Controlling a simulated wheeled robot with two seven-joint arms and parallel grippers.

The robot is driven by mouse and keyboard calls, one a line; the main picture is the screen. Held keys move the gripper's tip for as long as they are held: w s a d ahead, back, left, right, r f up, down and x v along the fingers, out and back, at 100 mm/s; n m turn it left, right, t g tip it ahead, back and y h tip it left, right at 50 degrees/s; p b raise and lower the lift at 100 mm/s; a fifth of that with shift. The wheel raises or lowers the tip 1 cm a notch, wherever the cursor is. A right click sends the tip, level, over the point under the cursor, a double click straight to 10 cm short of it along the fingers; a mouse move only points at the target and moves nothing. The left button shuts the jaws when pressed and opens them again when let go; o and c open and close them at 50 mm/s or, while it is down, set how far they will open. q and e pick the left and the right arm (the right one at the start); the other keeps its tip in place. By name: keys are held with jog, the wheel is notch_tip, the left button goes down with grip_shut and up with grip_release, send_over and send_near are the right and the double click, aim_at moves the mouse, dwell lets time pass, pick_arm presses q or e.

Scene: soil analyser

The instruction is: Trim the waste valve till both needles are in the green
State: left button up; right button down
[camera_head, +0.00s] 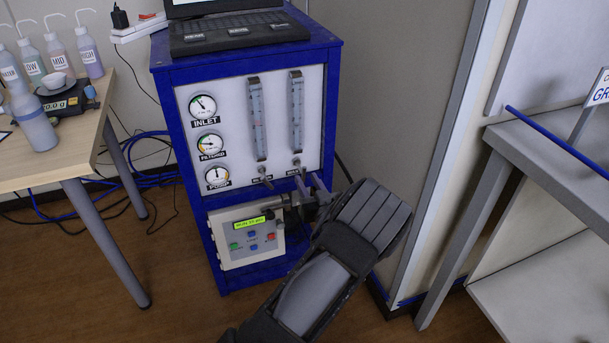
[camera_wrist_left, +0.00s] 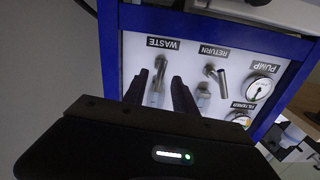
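My left gripper (camera_head: 309,187) reaches up to the front panel (camera_head: 230,100) of the blue cabinet. In the left wrist view its fingers (camera_wrist_left: 160,78) are open, one on each side of the metal lever of the waste valve (camera_wrist_left: 158,68), with gaps visible. That view is upside down. The return valve (camera_wrist_left: 214,72) sits beside it, outside the fingers. In the head view the inlet gauge (camera_head: 203,106), filtered gauge (camera_head: 210,145) and pump gauge (camera_head: 217,177) form a column. Their needles are too small to read surely against the coloured bands. My right gripper is not in view.
Two flow tubes (camera_head: 257,118) (camera_head: 297,110) stand above the valves. A laptop (camera_head: 235,30) rests on the cabinet. A bottle table (camera_head: 60,160) is at left, a grey bench (camera_head: 550,150) at right.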

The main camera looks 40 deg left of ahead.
pick_arm(q)
jog(key=v, duration=0.4)
jog(key=shift+s+d+p, duration=0.15)
jog(key=shift+p, duration=0.15)
jog(key=shift+f, duration=0.1)
